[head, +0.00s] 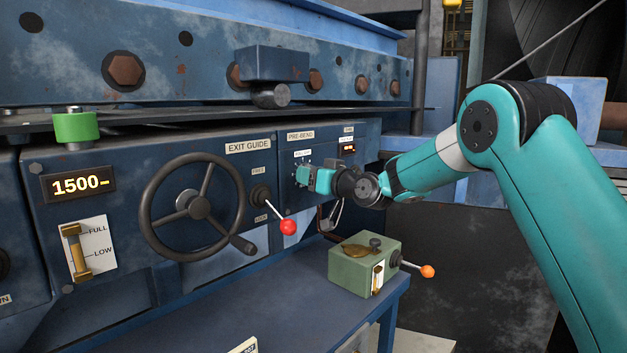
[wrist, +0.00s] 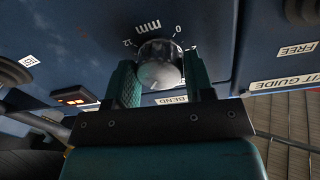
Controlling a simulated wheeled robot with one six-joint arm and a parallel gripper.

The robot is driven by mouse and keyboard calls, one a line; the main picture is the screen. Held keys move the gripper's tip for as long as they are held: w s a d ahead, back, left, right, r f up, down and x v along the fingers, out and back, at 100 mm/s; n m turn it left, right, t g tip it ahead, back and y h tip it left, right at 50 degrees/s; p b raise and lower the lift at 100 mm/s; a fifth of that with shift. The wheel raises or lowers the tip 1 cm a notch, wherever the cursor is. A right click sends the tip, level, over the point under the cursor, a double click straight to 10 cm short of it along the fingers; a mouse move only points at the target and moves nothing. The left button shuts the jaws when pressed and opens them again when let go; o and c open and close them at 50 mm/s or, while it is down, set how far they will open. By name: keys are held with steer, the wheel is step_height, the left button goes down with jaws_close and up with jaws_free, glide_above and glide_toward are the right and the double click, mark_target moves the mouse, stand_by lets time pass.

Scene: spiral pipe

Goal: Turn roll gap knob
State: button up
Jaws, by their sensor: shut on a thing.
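The knob (wrist: 159,62) is a round, dark-and-silver dial on the blue panel, seen upside down in the wrist view. A scale around it shows "0", "12" and "mm". My gripper (wrist: 160,80) has one teal finger on each side of the knob and is shut on it. In the head view my gripper (head: 304,176) reaches the pre-bend panel (head: 327,136) from the right and hides the knob.
A lever with a red ball (head: 288,227) stands just left of my gripper. The exit guide handwheel (head: 198,205) is further left. A green box (head: 364,265) with an orange-tipped lever (head: 427,271) stands on the blue bench (head: 260,310) below my wrist.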

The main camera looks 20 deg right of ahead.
steer(key=shift+f+n+y+b, duration=0.15)
steer(key=shift+n+y+b, duration=0.15)
steer(key=shift+n+b, duration=5.9)
steer(key=m+b, duration=0.3)
steer(key=shift+m+b, duration=0.3)
steer(key=shift+b, duration=0.1)
steer(key=o, duration=0.9)
